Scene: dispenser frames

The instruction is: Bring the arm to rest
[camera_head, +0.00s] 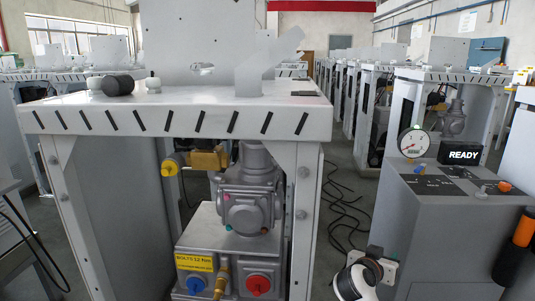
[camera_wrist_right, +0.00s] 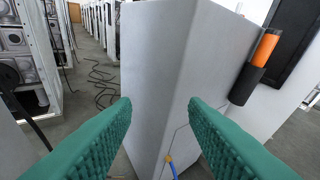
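My right arm (camera_head: 356,281) shows at the bottom of the head view, right of centre, as a white rounded link with dark parts. It is low, in front of the grey console. Its fingertips cannot be made out there. In the right wrist view my right gripper (camera_wrist_right: 160,104) has two green ribbed fingers spread wide apart. Nothing is between them. The pale corner of a grey cabinet (camera_wrist_right: 165,60) stands beyond the fingers; I cannot tell the distance. My left arm and gripper are not in view.
A dispenser frame (camera_head: 170,116) with a white top stands ahead, holding a grey pump unit (camera_head: 248,205).

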